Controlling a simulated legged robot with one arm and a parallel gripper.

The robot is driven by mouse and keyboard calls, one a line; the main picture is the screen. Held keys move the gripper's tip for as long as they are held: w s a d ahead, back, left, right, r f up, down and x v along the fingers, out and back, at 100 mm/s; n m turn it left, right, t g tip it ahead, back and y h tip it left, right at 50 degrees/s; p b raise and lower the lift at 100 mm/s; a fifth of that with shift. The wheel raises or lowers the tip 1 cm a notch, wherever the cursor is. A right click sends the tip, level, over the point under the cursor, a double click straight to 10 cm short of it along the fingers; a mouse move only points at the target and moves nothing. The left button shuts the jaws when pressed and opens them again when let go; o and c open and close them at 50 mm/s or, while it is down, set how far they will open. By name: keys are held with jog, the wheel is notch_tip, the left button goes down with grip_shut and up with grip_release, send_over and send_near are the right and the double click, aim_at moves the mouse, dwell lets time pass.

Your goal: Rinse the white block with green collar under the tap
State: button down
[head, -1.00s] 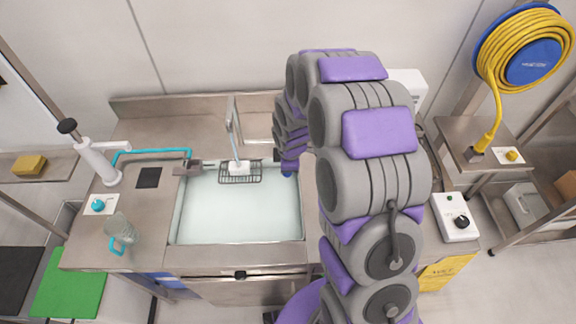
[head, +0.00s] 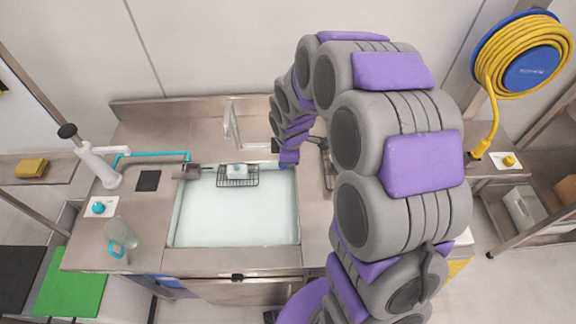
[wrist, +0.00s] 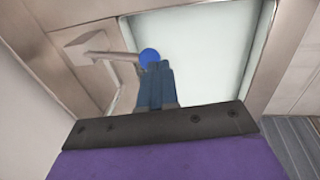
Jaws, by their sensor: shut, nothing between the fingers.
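The white block (head: 237,170) sits on a black wire rack (head: 222,182) at the sink's back edge. Its green collar cannot be made out. The tap (head: 230,122) rises behind it, with no stream visible below its spout. My gripper (wrist: 157,72) is shut and empty, at the right back corner of the sink. In the wrist view its fingertips are close to or touching a blue ball (wrist: 150,57) at the end of a metal lever (wrist: 95,52). I cannot tell whether they touch. My arm hides the counter to the right.
The sink basin (head: 235,215) is open in front of the rack. A clear jug (head: 121,232) with a blue handle stands on the left counter. A white pump (head: 97,163) stands behind it. A yellow hose reel (head: 525,60) hangs at right.

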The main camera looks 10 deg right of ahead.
jog(key=shift+w+v, duration=0.1)
jog(key=shift+v, duration=1.05)
jog(key=shift+w+v, duration=0.15)
jog(key=shift+v, duration=1)
jog(key=shift+a+r, duration=0.1)
jog(key=s+r+m+g+b, duration=0.1)
jog(key=s+m, duration=0.7)
jog(key=s, duration=0.8)
jog(key=s+r+m+g+b, duration=0.2)
jog(key=s+r+m, duration=0.3)
jog(key=s, duration=1.1)
jog(key=d+m+g, duration=0.1)
jog(key=m, duration=0.1)
jog(key=shift+s+r+m, duration=0.15)
jog(key=shift+m, duration=0.25)
